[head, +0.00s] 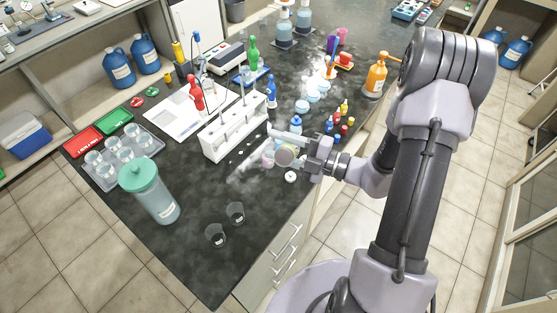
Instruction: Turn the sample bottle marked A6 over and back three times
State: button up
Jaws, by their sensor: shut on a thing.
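My gripper (283,145) reaches in from the right over the black bench top, just right of the white rack (234,126). It is shut on a small pale bottle (284,157), which shows a round greyish end towards the camera and looks tilted over. Its marking is too small to read, so I cannot confirm A6 from this view. The fingers hide part of it. A pinkish item (267,159) shows just left of it; I cannot tell whether it is part of the bottle. A small white round thing (291,177) lies on the bench below the gripper.
Several small coloured bottles (341,120) stand behind the gripper, with an orange pump bottle (376,75) farther right. A large teal-lidded jar (149,190) and two empty glasses (235,213) stand at the front. The bench between glasses and rack is mostly clear.

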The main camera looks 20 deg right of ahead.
jog(key=n+b, duration=0.7)
jog(key=b, duration=0.1)
jog(key=n+b, duration=0.8)
jog(key=b, duration=0.1)
jog(key=n+b, duration=0.7)
jog(key=b, duration=0.1)
jog(key=shift+s+r, duration=0.1)
jog(key=shift+r, duration=0.15)
